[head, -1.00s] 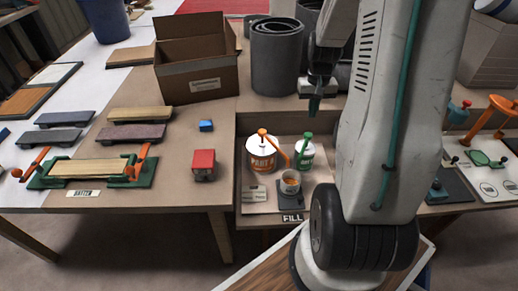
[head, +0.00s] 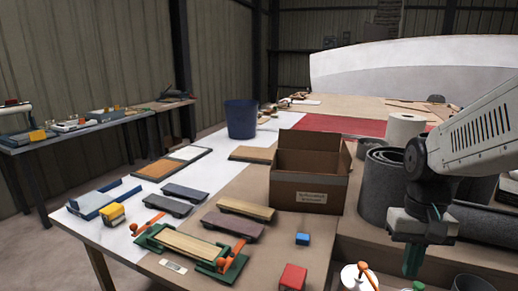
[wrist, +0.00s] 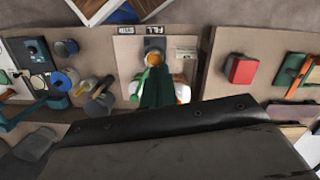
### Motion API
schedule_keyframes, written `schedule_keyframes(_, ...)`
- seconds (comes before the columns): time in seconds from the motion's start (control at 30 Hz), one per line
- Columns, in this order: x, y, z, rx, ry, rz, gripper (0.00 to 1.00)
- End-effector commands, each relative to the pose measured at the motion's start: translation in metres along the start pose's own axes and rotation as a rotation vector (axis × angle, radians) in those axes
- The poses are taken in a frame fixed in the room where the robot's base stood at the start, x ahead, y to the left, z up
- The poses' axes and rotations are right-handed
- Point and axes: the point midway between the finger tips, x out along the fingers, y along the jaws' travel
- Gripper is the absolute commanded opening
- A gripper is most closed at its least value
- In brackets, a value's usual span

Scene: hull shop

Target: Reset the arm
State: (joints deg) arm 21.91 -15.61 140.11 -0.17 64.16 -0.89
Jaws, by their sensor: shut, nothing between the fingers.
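My arm enters the head view from the right edge. My gripper (head: 413,262) hangs pointing down above the table's right part, its green fingers together with nothing held. In the wrist view the gripper (wrist: 158,90) shows in front of the filling spot, where a small cup with orange contents (wrist: 154,58) stands by the FILL label. The white bottle with an orange pump (head: 358,278) is cut off by the lower edge of the head view, below and left of the gripper. The gripper looks apart from the things below it.
An open cardboard box (head: 308,180) and grey rolls (head: 382,190) stand near the arm. A red block (head: 292,277), a blue block (head: 303,239) and a green clamp fixture (head: 190,246) lie to the left. A blue bin (head: 241,119) stands farther back.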

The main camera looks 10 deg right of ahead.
Motion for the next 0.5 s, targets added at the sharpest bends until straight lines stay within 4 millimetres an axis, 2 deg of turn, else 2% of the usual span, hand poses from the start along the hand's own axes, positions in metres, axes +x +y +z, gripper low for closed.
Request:
schedule_keyframes(0.1, -0.015, -0.020, 0.030, -0.074, 0.040, 0.011, 0.00)
schedule_keyframes(0.3, -0.032, -0.045, 0.074, -0.200, 0.120, 0.021, 0.00)
schedule_keyframes(0.5, -0.044, -0.061, 0.100, -0.310, 0.222, 0.015, 0.00)
